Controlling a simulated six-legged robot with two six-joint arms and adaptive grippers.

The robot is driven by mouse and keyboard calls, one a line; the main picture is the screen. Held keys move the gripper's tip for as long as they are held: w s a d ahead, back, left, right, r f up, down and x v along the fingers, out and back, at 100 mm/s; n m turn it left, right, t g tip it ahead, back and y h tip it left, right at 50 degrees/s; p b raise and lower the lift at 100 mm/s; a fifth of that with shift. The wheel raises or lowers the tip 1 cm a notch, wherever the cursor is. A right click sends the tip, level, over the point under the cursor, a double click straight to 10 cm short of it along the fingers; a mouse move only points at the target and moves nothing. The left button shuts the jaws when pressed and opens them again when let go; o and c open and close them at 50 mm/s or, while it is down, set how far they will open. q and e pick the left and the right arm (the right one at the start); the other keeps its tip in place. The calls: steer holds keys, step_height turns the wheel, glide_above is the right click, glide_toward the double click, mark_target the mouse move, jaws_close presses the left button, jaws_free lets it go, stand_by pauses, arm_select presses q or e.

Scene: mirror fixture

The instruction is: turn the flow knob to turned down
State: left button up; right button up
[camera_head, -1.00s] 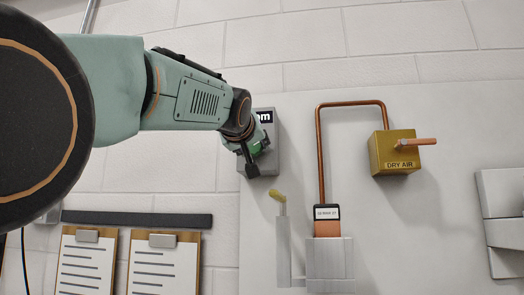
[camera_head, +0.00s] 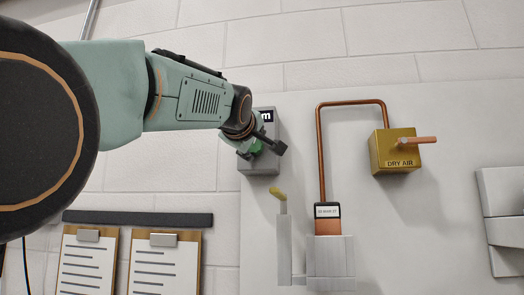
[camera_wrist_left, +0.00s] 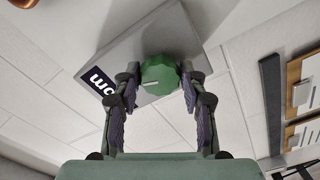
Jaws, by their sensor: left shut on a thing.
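The flow knob is green and faceted, with a pale line on its face; it shows in the left wrist view (camera_wrist_left: 158,76) and partly in the head view (camera_head: 257,148). It sits on a grey box (camera_head: 259,167) on the wall panel. My left gripper (camera_head: 264,145) is at the knob. In the left wrist view its two fingers (camera_wrist_left: 159,84) are on opposite sides of the knob, shut on it. The wrist and fingers hide part of the knob and box in the head view. My right gripper is not in view.
A copper pipe (camera_head: 321,150) runs from a small labelled display (camera_head: 327,211) to a brass DRY AIR box (camera_head: 393,160) with a copper-coloured handle. A yellow-tipped lever (camera_head: 279,194) stands below the grey box. Two clipboards (camera_head: 163,264) hang at lower left.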

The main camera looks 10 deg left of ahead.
arm_select(q)
steer(key=shift+r+n, duration=0.3)
steer(key=shift+n, duration=0.9)
steer(key=shift+s, duration=0.1)
steer(key=o, duration=0.8)
steer(key=shift+c, duration=0.2)
steer(key=o, duration=0.4)
steer(key=shift+a+f, duration=0.15)
steer(key=shift+a, duration=0.05)
steer(key=shift+d+f, duration=0.1)
steer(key=shift+d, duration=0.1)
steer(key=shift+a, duration=0.1)
